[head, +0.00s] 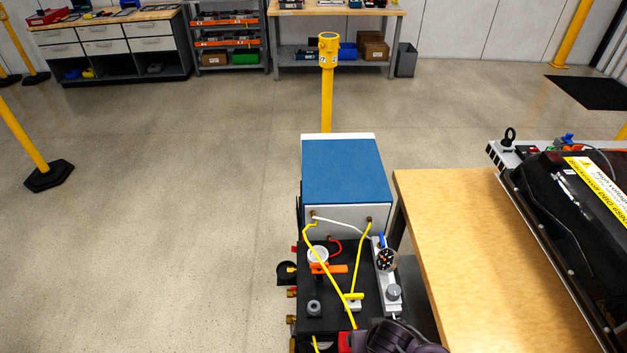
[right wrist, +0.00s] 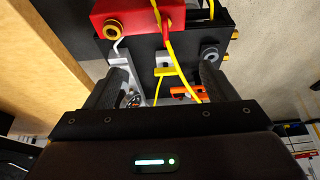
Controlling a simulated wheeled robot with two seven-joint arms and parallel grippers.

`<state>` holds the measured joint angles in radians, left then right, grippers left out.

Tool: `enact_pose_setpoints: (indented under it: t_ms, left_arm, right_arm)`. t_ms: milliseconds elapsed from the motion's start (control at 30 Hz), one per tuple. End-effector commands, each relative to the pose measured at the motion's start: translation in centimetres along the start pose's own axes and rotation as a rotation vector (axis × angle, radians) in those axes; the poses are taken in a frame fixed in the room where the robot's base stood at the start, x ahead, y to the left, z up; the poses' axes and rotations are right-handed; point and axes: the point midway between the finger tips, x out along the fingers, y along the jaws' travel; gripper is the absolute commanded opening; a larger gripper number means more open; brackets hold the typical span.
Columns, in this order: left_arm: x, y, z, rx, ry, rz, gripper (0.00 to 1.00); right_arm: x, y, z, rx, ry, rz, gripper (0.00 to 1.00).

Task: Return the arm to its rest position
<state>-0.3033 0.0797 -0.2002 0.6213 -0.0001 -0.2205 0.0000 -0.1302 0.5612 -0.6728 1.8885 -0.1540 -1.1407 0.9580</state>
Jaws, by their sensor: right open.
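My right gripper (right wrist: 162,82) is open in the right wrist view, its two dark fingers spread apart with nothing held between them. Beyond the fingers is a test cart's black panel (right wrist: 190,55), with a yellow T-handle (right wrist: 165,72) between the fingers and an orange handle (right wrist: 186,92) nearer the right finger. I cannot tell how far the fingertips are from the panel. In the head view a dark rounded part of my right arm shows at the bottom edge, over the cart's near end. My left gripper is in neither view.
The cart carries a blue-topped box (head: 346,170), yellow hoses (head: 327,270), a gauge (head: 386,259) and a red block (right wrist: 138,18). A wooden table (head: 470,240) and black battery pack (head: 560,215) stand right. A yellow post (head: 327,95) stands behind.

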Motion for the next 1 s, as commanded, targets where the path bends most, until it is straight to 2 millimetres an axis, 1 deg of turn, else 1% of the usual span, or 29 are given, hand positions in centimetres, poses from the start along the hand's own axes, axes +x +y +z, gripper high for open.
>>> enact_pose_setpoints:
  t_ms: [33,167,200,333,467,533,567,600,667,700,767,800,867,900,1000]
  left_arm:
    - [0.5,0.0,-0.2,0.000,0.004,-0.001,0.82]
    - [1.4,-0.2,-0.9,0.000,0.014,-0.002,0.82]
    - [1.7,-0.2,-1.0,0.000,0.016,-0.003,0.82]
    - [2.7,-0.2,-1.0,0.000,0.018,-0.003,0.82]
    - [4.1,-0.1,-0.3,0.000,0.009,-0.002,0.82]
    - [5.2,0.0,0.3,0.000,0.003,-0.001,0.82]
    - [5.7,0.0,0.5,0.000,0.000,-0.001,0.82]
    - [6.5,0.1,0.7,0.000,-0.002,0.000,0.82]
    - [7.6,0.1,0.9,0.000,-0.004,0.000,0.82]
    - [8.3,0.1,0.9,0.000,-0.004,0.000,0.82]
    - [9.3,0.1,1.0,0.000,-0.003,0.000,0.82]
    - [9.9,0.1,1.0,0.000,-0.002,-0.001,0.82]
    - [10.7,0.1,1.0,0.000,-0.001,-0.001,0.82]
    - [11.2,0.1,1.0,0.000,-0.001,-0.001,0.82]
    - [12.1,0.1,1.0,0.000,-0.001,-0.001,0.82]
  right_arm:
    - [1.2,0.3,0.4,0.002,-0.006,0.001,0.78]
    - [4.2,1.2,1.3,-0.007,-0.018,0.001,0.78]
    - [5.2,1.5,1.6,-0.009,-0.022,0.000,0.78]
    - [8.9,2.8,3.2,-0.021,-0.039,-0.001,0.78]
    - [13.4,4.4,5.9,-0.033,-0.063,0.000,0.78]
    - [16.6,5.6,8.2,-0.042,-0.081,0.000,0.78]
    - [18.1,6.1,9.6,-0.046,-0.091,-0.001,0.78]
    - [20.2,6.8,11.7,-0.053,-0.105,-0.002,0.78]
    - [23.2,7.9,15.2,-0.065,-0.127,-0.003,0.78]
    - [24.9,8.4,17.7,-0.073,-0.142,-0.005,0.78]
    - [27.1,9.1,21.7,-0.089,-0.167,-0.007,0.78]
    - [28.3,9.4,24.4,-0.098,-0.182,-0.008,0.78]
    - [29.7,9.7,28.4,-0.115,-0.206,-0.012,0.78]
    - [30.3,9.7,31.0,-0.126,-0.222,-0.015,0.78]
    - [31.2,9.5,36.2,-0.150,-0.252,-0.021,0.78]
